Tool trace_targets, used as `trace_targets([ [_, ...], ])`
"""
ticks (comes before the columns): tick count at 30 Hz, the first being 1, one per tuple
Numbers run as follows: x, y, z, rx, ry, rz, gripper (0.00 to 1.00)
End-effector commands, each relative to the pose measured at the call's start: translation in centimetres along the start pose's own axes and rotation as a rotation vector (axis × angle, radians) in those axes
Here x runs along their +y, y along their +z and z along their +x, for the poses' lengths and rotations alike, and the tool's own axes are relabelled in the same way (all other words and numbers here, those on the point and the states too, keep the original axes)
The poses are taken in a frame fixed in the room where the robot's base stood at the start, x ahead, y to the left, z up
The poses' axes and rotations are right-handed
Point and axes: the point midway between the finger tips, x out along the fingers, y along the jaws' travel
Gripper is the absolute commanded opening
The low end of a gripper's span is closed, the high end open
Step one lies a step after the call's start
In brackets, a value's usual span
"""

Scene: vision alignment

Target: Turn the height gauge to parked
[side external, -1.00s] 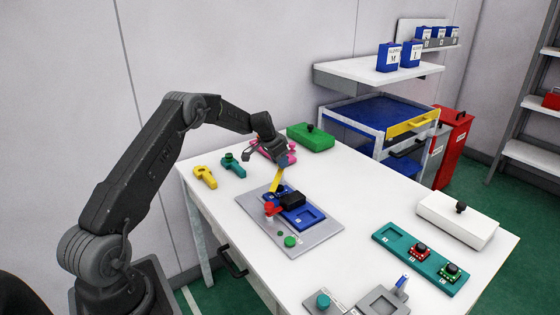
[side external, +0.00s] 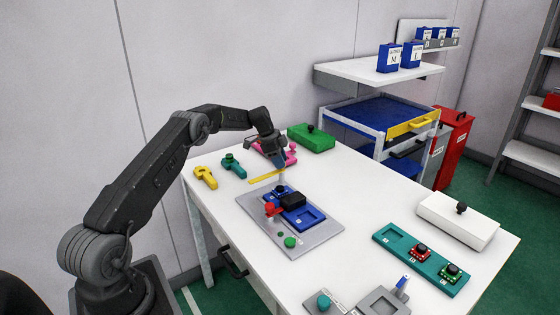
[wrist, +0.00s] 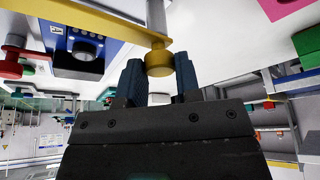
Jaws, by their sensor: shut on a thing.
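The height gauge is a yellow bar (side external: 266,176) with a round yellow knob (wrist: 158,62) at one end, beside a thin grey post. My gripper (side external: 281,165) is shut on this knob; in the wrist view the blue-grey fingers (wrist: 158,78) stand on either side of it. In the side view the bar points left, over the bare white table just behind the grey fixture plate (side external: 318,231). The blue block (side external: 311,217) on the plate carries a black part (side external: 292,200), with no bar over it in the side view.
A red clamp (side external: 271,209) and green button (side external: 290,242) are on the plate. Yellow (side external: 205,177), teal (side external: 234,166) and pink (side external: 290,155) pieces and a green box (side external: 312,138) lie around the table's far side. A teal tray (side external: 392,238) is at the right.

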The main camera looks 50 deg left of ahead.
Motion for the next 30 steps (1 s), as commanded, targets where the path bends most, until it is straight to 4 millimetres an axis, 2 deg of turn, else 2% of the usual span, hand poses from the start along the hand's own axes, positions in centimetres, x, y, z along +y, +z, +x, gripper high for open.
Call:
trace_targets([
  [16, 0.01, 0.09, 0.05, -0.003, 0.012, 0.028, 0.00],
  [17, 0.01, 0.09, 0.05, -0.003, 0.012, 0.028, 0.32],
  [24, -0.01, 0.05, 0.03, -0.002, 0.011, 0.026, 0.55],
  [30, -0.02, 0.03, 0.02, -0.001, 0.011, 0.025, 0.57],
])
